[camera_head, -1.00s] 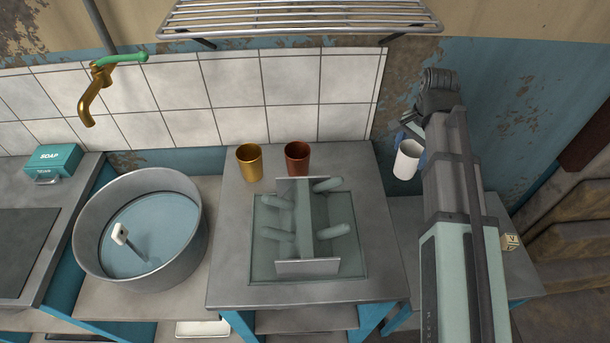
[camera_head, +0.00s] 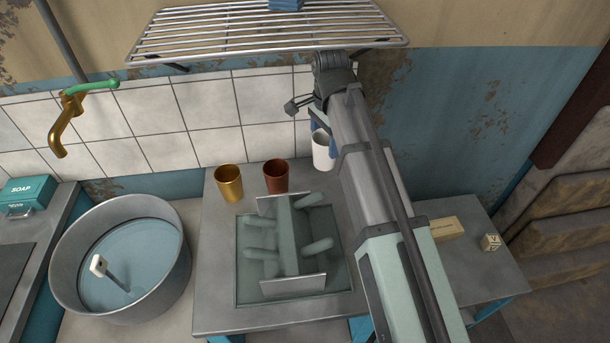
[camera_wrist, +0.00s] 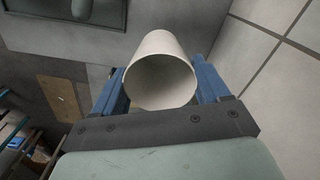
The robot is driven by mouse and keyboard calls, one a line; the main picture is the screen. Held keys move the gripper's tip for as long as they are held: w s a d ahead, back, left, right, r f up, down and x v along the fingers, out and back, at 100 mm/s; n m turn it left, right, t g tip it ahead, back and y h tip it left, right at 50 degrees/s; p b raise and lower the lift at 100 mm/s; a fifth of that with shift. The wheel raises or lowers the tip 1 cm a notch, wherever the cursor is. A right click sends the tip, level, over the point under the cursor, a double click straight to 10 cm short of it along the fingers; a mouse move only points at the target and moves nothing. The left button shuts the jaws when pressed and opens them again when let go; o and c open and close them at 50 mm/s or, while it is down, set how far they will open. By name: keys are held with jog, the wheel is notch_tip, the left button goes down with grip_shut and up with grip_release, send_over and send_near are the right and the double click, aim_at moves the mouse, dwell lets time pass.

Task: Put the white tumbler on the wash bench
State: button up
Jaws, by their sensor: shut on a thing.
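The white tumbler (camera_head: 323,150) is in my gripper (camera_head: 313,128), near the tiled wall at the back right of the middle bench (camera_head: 215,290). In the wrist view the tumbler (camera_wrist: 160,72) sits between the two blue fingers of my gripper (camera_wrist: 162,85), with its open mouth facing the camera. In the head view my arm covers part of the area to the right of the tumbler. I cannot tell which bench is the wash bench; a round metal basin of water (camera_head: 68,285) stands on the left bench.
A gold cup (camera_head: 229,184) and a red-brown cup (camera_head: 276,177) stand at the back of the middle bench. A rack with pegs (camera_head: 287,240) sits in front of them. A wire shelf (camera_head: 200,37) hangs above. A wooden block (camera_head: 445,229) and a small cube (camera_head: 491,242) lie on the right bench.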

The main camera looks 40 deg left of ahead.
aim_at(324, 164)
jog(key=shift+f, duration=4.5)
jog(key=o, duration=1.1)
jog(key=shift+f, duration=0.15)
notch_tip(324, 164, up, 12)
jog(key=shift+r, duration=0.2)
